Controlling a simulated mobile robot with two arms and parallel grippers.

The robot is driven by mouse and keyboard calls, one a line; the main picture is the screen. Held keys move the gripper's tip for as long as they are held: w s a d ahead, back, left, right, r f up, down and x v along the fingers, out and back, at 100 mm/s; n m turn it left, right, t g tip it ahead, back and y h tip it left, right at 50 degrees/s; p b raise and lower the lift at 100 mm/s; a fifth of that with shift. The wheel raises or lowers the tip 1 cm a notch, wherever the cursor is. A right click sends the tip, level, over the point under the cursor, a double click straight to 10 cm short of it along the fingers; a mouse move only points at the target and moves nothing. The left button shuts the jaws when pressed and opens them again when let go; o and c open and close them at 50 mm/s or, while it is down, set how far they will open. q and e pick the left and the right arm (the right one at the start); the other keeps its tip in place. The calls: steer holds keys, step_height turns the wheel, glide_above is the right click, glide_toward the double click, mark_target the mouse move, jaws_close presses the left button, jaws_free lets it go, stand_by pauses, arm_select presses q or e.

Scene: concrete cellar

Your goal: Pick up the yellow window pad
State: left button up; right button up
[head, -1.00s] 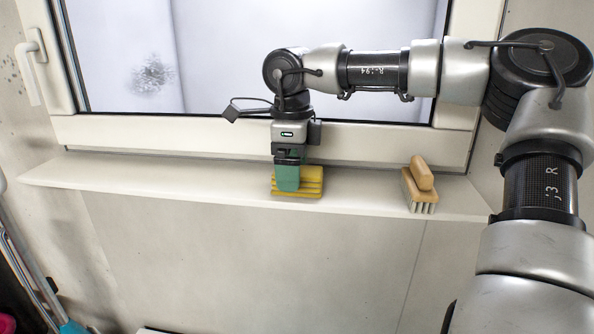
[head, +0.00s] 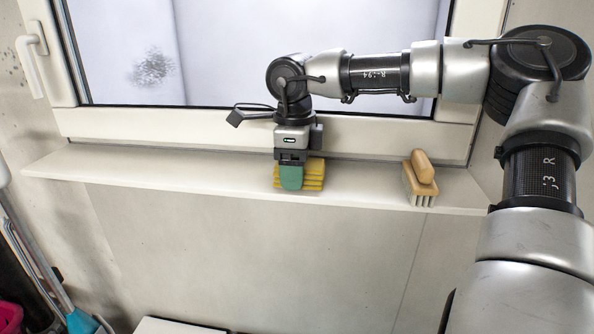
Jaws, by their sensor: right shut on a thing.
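My right gripper (head: 291,182) points down from above and is shut on the pad. A green fingertip covers the near middle of the pad, so part of it is hidden. The pad shows at both sides of the finger and looks level. I see no clear gap between it and the sill. My left gripper is not in view.
A wooden brush (head: 420,180) with pale bristles stands on the sill (head: 150,168) to the right. The sill's left part is bare. The closed window (head: 240,60) with a white handle (head: 29,65) is behind. Long-handled tools (head: 35,262) lean at lower left.

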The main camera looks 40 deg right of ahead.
steer(key=shift+r, duration=0.15)
steer(key=shift+r+b, duration=0.2)
steer(key=shift+b, duration=0.15)
steer(key=r+b, duration=0.1)
steer(key=r, duration=0.1)
steer(key=s+r+b, duration=0.1)
steer(key=shift+d+r, duration=0.1)
steer(key=shift+r, duration=0.25)
steer(key=s+d+r+b, duration=0.2)
steer(key=s+r+b, duration=0.2)
steer(key=s, duration=0.6)
steer(key=shift+s+r, duration=0.2)
steer(key=shift+r, duration=1.1)
steer(key=shift+d, duration=0.15)
steer(key=shift+o, duration=1.3)
steer(key=shift+c, duration=0.9)
